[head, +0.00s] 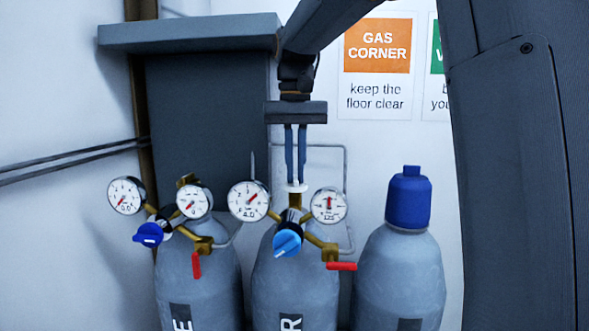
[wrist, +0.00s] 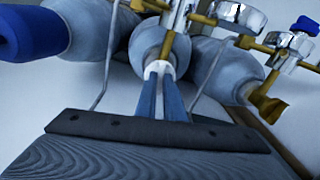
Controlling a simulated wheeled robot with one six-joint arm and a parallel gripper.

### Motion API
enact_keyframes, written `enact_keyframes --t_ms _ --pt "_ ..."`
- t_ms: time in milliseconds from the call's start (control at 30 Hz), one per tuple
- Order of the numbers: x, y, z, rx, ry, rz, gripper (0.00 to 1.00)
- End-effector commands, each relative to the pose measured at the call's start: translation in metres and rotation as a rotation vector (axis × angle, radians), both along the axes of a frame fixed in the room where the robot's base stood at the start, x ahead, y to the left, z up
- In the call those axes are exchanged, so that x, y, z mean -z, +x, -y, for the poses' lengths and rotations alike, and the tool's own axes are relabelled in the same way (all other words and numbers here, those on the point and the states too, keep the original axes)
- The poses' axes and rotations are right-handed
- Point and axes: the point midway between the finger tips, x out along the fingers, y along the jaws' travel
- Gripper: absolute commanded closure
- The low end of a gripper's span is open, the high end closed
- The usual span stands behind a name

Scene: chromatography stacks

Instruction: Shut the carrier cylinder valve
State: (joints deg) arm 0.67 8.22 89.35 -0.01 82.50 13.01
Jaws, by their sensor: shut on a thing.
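My gripper (head: 296,180) points straight down over the middle grey cylinder (head: 285,277). Its two blue fingers are shut on the white valve top (head: 296,188) of that cylinder. In the wrist view the fingertips (wrist: 159,78) close around the white valve top (wrist: 158,67). The valve's turn position cannot be told.
The left cylinder (head: 200,275) has its own gauges (head: 126,195), a dark blue knob (head: 149,235) and a red lever hanging down. A blue-capped cylinder (head: 400,270) stands at the right. Thin metal tubing (head: 345,170) runs close behind the gripper. A wall sign says keep the floor clear.

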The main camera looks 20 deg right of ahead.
Motion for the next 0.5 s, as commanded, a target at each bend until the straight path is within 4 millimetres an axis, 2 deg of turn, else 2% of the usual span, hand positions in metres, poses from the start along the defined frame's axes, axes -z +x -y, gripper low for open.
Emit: enact_keyframes --t_ms 200,500 --pt "-0.0018 0.0010 0.0000 0.106 0.000 0.006 1.00" --pt "-0.0020 0.0011 0.0001 0.166 0.000 0.006 1.00"
